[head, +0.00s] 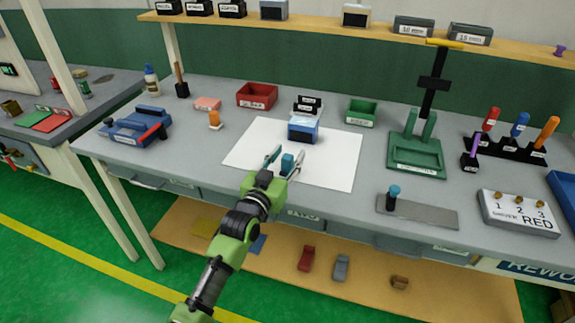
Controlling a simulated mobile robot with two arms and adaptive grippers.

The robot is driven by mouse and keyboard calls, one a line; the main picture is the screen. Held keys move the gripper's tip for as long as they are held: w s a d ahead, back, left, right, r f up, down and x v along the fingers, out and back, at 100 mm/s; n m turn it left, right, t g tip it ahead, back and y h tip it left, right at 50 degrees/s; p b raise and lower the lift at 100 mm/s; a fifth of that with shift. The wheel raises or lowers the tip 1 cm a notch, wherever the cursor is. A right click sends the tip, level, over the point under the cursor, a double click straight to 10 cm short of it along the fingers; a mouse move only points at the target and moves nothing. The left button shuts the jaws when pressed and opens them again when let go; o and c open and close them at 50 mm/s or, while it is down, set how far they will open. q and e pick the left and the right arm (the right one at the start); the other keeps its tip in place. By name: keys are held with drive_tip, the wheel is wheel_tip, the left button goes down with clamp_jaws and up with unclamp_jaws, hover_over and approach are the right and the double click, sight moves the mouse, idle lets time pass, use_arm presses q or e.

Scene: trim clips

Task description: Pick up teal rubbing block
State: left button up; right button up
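A small teal block (287,164), which looks like the rubbing block, is on the white sheet on the bench, partly hidden by my gripper. My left gripper (284,159) reaches over the front edge of the sheet, with one finger on each side of the block. The fingers are spread, and a gap shows between the left finger and the block. Contact on the right side is too small to tell. My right gripper is not in view.
A blue box (303,130) stands just behind the block on the white sheet (339,154). A red bin (257,96) and a green bin (361,111) are behind it. A green stand (415,152) and a grey plate (430,213) with a teal-topped knob are at right. The sheet's left part is clear.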

use_arm(q)
clamp_jaws()
drive_tip(key=shift+r, duration=0.1)
